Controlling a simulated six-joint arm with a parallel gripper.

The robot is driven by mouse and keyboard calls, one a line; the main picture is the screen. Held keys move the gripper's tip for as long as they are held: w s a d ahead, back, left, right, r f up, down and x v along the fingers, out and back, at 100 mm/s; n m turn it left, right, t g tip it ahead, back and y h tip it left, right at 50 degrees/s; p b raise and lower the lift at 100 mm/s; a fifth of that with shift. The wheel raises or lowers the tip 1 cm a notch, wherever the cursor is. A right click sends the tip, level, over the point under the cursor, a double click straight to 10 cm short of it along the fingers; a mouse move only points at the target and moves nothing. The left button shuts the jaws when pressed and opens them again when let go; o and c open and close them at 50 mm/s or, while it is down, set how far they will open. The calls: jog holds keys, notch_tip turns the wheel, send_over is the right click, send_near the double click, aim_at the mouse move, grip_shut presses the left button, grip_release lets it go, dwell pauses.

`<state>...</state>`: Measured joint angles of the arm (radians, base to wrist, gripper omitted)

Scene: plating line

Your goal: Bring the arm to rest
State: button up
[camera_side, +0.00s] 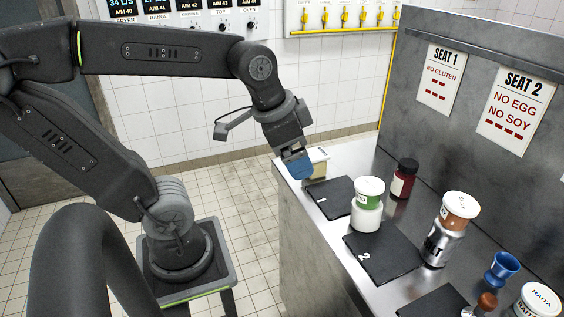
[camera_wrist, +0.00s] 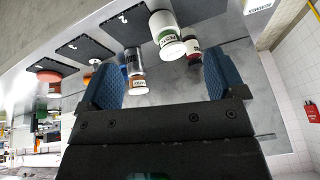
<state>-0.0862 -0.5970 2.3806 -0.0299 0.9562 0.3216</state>
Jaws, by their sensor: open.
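My gripper (camera_side: 297,166) hangs over the far left end of the steel counter (camera_side: 301,230), its blue fingertips pointing down. It is beside a pale tub (camera_side: 318,158) that it partly hides; I cannot tell whether they touch. In the wrist view my gripper (camera_wrist: 160,82) has its two blue ridged fingers wide apart, with no object visibly held between them. My arm is raised and bent, reaching from its base at the left across to the counter.
Slate 1 (camera_side: 338,198) and slate 2 (camera_side: 382,257) lie on the counter. Nearby stand a green tub (camera_side: 369,194) on a white one, a dark jar (camera_side: 403,180), a brown-banded tub (camera_side: 458,209) on a silver can (camera_side: 442,245) and a blue cup (camera_side: 501,269). A partition rises behind.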

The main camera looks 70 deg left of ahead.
jog(key=s+n, duration=0.1)
jog(key=s+d, duration=0.1)
jog(key=s+f+n+t, duration=0.1)
jog(key=shift+d+f+n, duration=0.1)
jog(key=shift+d+n, duration=0.2)
